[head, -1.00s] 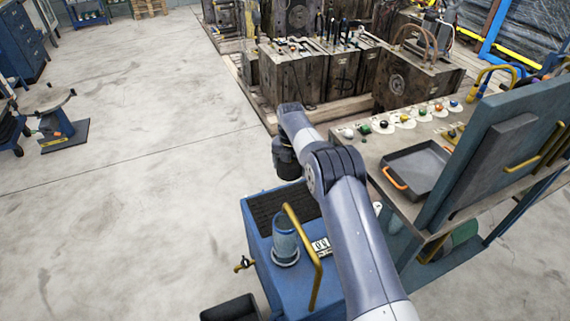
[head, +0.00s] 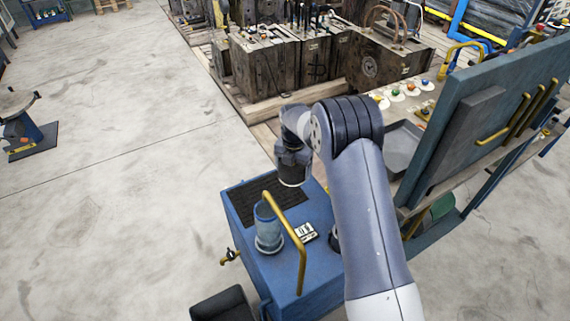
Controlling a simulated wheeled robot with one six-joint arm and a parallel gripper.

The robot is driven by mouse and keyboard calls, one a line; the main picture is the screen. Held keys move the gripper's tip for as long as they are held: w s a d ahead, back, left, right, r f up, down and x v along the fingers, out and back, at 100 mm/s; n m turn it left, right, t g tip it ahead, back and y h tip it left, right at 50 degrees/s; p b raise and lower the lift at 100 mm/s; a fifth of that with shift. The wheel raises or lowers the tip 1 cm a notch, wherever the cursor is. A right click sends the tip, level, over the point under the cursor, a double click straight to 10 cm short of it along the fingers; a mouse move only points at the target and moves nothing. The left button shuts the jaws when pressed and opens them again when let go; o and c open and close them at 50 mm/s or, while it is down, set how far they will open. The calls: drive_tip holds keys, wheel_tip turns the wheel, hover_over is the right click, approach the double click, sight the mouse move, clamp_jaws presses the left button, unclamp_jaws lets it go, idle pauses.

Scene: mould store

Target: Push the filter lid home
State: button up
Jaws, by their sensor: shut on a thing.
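A blue cart (head: 318,262) stands in front of me. On its top are a translucent blue filter cylinder (head: 268,228) on a pale round base, a black grille (head: 262,205) and a bent brass bar (head: 288,228). My gripper (head: 292,180) points down above the back right of the grille, behind and right of the cylinder and apart from it. It is shut on a dark round piece, seemingly the filter lid, but its fingers are hard to make out and the piece blends with the dark wrist. My forearm hides the cart's right side.
A bench with a grey tray (head: 402,146) and coloured knobs stands to the right, behind a raised blue-green panel (head: 490,115). Wooden-looking mould blocks (head: 300,62) stand at the back. A black bin (head: 224,304) sits at the cart's front left.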

drive_tip(key=s+d+m+p, duration=0.1)
drive_tip(key=s+d+m, duration=0.1)
drive_tip(key=s+d, duration=0.55)
drive_tip(key=s+d+m, duration=0.2)
drive_tip(key=s+d, duration=0.2)
drive_tip(key=d, duration=0.6)
drive_tip(key=f+b, duration=0.2)
drive_tip(key=f, duration=0.1)
drive_tip(key=f+b, duration=0.1)
drive_tip(key=shift+s+d+f+b, duration=0.2)
drive_tip(key=shift+d+f+b, duration=0.1)
drive_tip(key=shift+f+b, duration=1.05)
drive_tip(key=shift+f, duration=0.15)
drive_tip(key=shift+w+f+b, duration=0.1)
drive_tip(key=shift+f+b, duration=1.85)
drive_tip(key=shift+f, duration=0.15)
idle(0.5)
drive_tip(key=shift+f, duration=0.15)
